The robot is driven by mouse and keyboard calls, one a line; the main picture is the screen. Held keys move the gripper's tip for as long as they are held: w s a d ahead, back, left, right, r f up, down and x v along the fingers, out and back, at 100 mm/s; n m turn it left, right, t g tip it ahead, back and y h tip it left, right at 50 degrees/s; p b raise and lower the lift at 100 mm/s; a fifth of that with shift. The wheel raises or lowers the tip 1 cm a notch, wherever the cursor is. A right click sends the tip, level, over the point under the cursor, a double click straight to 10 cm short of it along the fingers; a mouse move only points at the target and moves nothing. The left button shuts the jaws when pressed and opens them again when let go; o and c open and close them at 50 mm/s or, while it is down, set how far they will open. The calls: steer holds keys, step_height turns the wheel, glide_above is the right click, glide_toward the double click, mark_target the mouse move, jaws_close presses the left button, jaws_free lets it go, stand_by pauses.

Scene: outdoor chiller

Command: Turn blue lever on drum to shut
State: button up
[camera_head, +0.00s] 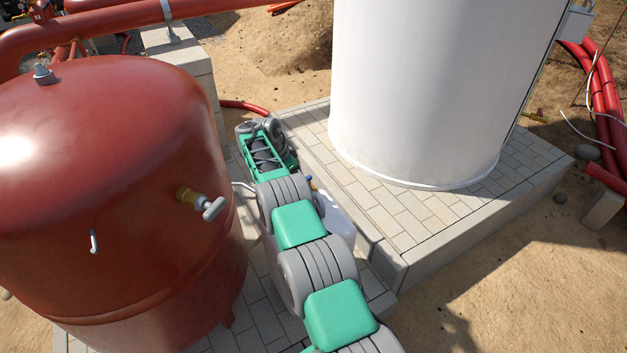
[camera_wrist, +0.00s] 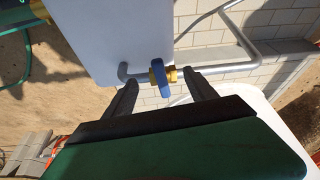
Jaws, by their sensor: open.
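The blue lever (camera_wrist: 159,75) shows in the wrist view, on a brass valve (camera_wrist: 172,76) in a thin grey pipe. The pale drum (camera_wrist: 112,40) stands beside it, with the pipe running along its lower edge. My gripper (camera_wrist: 161,92) is open, its two dark fingers apart, one on each side of the lever in the picture. I cannot tell whether either finger touches it. In the head view a small blue and brass bit (camera_head: 309,183) shows beside my arm, above the white drum (camera_head: 337,218). My arm hides much there, and my fingertips cannot be made out.
A large red tank (camera_head: 110,200) stands close on the left, with a brass valve (camera_head: 200,202) sticking out toward my arm. A tall white tank (camera_head: 420,90) stands on a raised tiled plinth (camera_head: 400,215) at right. Sandy ground (camera_head: 500,295) is open at lower right.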

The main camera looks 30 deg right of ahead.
steer(key=shift+p+v, duration=0.75)
steer(key=shift+v, duration=1.4)
